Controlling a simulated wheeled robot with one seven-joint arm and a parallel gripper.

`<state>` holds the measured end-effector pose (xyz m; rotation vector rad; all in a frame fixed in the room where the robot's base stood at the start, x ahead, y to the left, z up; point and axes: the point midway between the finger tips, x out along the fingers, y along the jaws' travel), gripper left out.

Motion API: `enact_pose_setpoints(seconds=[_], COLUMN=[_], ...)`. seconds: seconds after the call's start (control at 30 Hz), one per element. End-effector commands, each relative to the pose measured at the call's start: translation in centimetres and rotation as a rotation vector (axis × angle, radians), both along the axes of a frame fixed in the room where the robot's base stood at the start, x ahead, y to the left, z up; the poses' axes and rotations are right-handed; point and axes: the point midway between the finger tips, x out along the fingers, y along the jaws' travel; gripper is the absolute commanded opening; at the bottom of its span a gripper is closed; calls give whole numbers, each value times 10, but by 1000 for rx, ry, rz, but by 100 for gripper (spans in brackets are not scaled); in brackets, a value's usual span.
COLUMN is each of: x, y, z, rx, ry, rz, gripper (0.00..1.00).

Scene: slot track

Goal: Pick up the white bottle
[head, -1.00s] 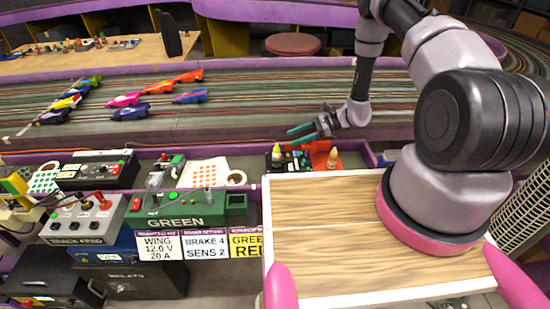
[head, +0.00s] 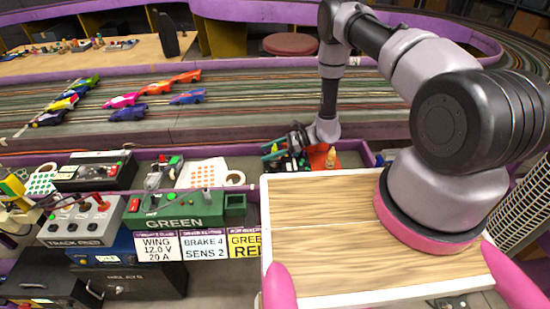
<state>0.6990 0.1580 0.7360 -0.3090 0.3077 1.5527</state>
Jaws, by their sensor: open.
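My gripper (head: 277,152), with teal fingers, is open and low at the back of the bench, just beyond the wooden board. A small bottle with a yellow-green tip (head: 275,149) shows at its fingers, mostly covered by them. I cannot tell whether the fingers touch it. A second small bottle, pale tan (head: 331,157), stands upright on an orange-red mat to the right of my gripper, clear of it. Both are tiny in the head view, and I cannot tell for sure which one is the white bottle.
A wooden board with a white rim (head: 265,230) fills the near right. The slot track with several toy cars (head: 125,113) runs behind.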

Motion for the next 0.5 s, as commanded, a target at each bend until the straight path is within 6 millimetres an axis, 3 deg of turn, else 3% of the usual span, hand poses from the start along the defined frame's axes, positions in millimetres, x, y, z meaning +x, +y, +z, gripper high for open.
enact_pose_setpoints(seconds=[0.27,0.43,0.5], x=[0,0,0], y=[4,3,4], z=[-2,-2,-1], rx=[0,0,0], ry=[0,0,0], rz=[0,-1,0], gripper=[66,4,0])
